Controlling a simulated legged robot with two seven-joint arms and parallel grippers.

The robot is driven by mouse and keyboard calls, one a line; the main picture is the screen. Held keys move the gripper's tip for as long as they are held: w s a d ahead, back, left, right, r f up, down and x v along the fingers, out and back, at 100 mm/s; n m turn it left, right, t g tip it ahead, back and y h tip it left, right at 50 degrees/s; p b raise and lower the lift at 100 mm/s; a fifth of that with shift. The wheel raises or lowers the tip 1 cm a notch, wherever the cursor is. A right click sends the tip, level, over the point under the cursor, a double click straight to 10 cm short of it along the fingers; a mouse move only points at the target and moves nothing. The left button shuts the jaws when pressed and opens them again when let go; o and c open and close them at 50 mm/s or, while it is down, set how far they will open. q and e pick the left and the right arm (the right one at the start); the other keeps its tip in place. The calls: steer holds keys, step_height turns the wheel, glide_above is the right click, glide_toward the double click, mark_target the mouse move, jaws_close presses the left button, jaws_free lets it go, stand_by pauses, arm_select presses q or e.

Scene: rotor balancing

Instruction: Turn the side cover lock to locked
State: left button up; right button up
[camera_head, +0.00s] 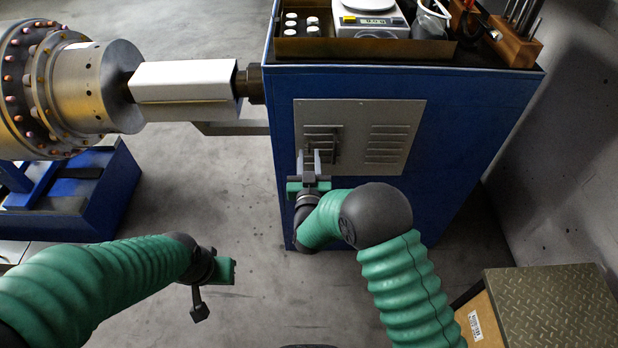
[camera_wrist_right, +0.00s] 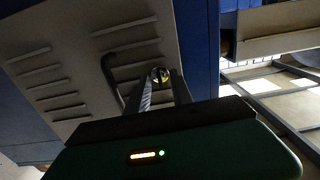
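The side cover (camera_head: 395,117) is a grey louvred panel on the blue cabinet's front face. In the right wrist view, the lock (camera_wrist_right: 160,75) is a small round piece with yellow and black on the cover (camera_wrist_right: 62,72). My right gripper (camera_head: 311,154) points at the cover's left part. Its two fingers (camera_wrist_right: 161,84) are apart, with the lock showing between their tips; contact is not clear. The lock is too small to make out in the head view. My left gripper (camera_head: 199,306) hangs low over the floor, away from the cabinet; its finger gap is not clear.
A dark curved handle (camera_wrist_right: 113,78) sits beside the lock. The blue cabinet (camera_head: 450,130) carries a scale (camera_head: 370,18), a tray of white-capped bottles and a wooden tool rack. A large rotor (camera_head: 70,85) stands at the left. A box (camera_head: 550,305) stands front right.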

steer(key=s+p, duration=0.2)
steer(key=s, duration=1.3)
